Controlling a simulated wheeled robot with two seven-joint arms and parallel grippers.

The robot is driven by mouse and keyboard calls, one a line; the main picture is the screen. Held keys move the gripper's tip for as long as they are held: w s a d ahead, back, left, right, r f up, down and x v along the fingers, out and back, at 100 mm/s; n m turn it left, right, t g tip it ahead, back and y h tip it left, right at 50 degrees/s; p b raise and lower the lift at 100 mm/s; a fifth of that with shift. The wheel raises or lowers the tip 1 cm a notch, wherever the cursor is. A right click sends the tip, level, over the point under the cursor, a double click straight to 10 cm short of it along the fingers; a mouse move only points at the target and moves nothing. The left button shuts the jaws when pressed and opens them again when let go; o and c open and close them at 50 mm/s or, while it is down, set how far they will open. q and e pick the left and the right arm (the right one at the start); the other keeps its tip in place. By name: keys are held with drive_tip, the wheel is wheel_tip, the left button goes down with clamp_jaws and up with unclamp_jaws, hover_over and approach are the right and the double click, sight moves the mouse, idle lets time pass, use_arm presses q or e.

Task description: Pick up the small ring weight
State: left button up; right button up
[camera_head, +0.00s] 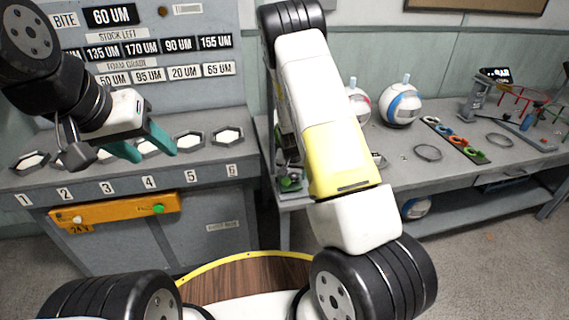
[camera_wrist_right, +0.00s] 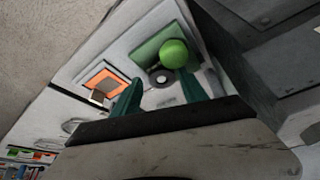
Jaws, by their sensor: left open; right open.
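The gap in depth to the ring cannot be told. In the head view my right arm hides most of that gripper and the ring. My left gripper (camera_head: 148,151) is open and empty above the front of the numbered grey bench.
The grey bench (camera_head: 100,180) carries several hexagonal trays (camera_head: 228,136). The right workbench (camera_head: 440,170) holds a blue-white ball (camera_head: 400,104), thin hoops (camera_head: 428,152) and a dark strip of coloured pieces (camera_head: 456,138). An orange square (camera_wrist_right: 104,82) is near the ring.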

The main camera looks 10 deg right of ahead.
drive_tip(key=shift+w+f, duration=0.1)
drive_tip(key=shift+f, duration=0.05)
clamp_jaws()
idle(0.4)
